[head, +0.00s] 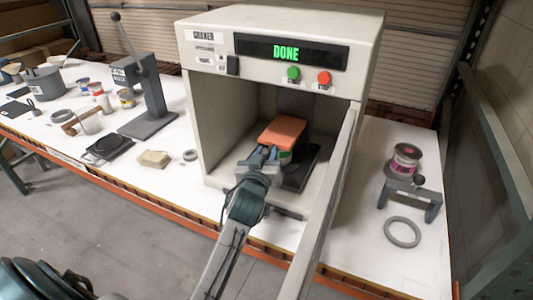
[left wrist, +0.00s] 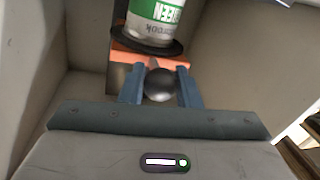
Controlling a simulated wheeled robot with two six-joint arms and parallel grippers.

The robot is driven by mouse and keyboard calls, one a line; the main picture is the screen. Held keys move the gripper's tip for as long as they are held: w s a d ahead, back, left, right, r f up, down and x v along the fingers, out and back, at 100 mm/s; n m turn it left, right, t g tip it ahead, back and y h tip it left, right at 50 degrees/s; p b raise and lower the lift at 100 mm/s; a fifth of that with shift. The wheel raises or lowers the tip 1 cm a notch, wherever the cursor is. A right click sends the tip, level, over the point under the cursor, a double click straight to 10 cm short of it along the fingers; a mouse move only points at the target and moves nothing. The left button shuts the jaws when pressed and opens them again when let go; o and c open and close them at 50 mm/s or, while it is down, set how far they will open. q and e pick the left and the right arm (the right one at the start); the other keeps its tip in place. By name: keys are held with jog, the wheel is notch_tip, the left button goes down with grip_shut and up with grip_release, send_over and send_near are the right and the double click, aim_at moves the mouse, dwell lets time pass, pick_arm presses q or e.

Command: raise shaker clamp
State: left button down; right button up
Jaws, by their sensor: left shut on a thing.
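The shaker (head: 280,20) is a beige cabinet with its door (head: 325,200) standing open and a green DONE on its display. Inside, the orange clamp plate (head: 283,131) sits over a can with a green label (head: 285,157). The can (left wrist: 157,18) and the orange clamp (left wrist: 122,60) also show in the left wrist view, the label upside down. My left gripper (head: 262,155) reaches into the cabinet from the front. Its blue fingers (left wrist: 160,85) are shut on the clamp's dark round knob (left wrist: 159,86). My right gripper is not in view.
On the right are a can on a grey stand (head: 410,190) and a grey ring (head: 402,232). The open door edge is close to my arm's right side.

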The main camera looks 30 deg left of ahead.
pick_arm(q)
notch_tip(320, 180, up, 8)
jog(key=p, duration=0.5)
jog(key=shift+r, duration=0.15)
jog(key=c, duration=1.3)
grip_release()
jog(key=shift+o, duration=0.9)
jog(key=shift+f, duration=0.3)
